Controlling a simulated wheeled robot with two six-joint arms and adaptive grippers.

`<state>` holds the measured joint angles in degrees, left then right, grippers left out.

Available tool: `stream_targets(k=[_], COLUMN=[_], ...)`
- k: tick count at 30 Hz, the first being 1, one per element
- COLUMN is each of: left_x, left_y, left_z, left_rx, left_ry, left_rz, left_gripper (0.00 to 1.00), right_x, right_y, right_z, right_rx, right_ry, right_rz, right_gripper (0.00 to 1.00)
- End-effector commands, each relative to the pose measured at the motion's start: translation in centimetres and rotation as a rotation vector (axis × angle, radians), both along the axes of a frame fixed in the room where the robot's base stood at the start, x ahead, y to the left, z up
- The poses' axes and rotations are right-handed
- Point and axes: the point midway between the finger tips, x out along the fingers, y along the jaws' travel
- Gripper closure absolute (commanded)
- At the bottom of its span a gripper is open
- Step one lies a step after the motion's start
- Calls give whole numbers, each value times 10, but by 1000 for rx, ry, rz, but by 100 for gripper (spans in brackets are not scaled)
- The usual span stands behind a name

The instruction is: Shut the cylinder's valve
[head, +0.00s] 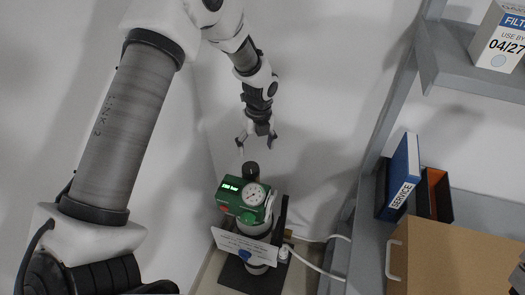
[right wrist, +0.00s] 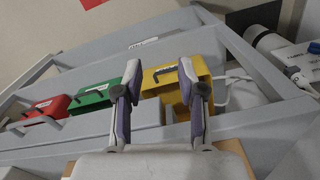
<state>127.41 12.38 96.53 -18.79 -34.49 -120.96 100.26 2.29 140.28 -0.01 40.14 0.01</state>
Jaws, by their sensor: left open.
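The cylinder (head: 256,232) stands upright near the wall, with a green valve head (head: 233,196) on top. The head carries a round white gauge (head: 253,194), a small lit display and a black knob (head: 251,170) at its far side. A white tag hangs in front of the body and hides part of it. My left gripper (head: 257,144) points down with its fingers spread, empty, just above the black knob in the picture and apart from it. My right gripper (right wrist: 160,72) shows in the right wrist view with its fingers apart and nothing between them.
A grey shelf rack (head: 365,235) stands right of the cylinder, holding a blue service binder (head: 402,172), an orange-black bin (head: 436,195) and a cardboard box (head: 455,260). White cables run beside the cylinder's base. Red, green and yellow cases (right wrist: 165,75) lie beyond my right gripper.

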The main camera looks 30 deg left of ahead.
Motion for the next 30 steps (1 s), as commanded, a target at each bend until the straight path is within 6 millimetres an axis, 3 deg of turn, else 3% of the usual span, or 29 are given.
stream_targets(k=[12, 20, 25, 26, 30], left_x=[-6, -6, -6, -6, -7], left_y=[3, 3, 3, 3, 3], left_z=[-67, -72, -72, -72, -73], left_rx=[0, 0, 0, 0, -1], left_ry=[3, 0, 1, 1, 2], left_rz=[1, 1, 1, 1, 1], left_gripper=[19, 19, 75, 80, 79], right_x=[0, 0, -1, -1, 0], right_y=[0, 0, 0, 0, 0], right_z=[20, 19, 19, 19, 19], right_rx=[0, 0, 0, 0, 0], right_ry=[2, 2, 2, 2, 2], right_rz=[0, 0, 0, 0, 0], right_gripper=[60, 60, 60, 60, 60])
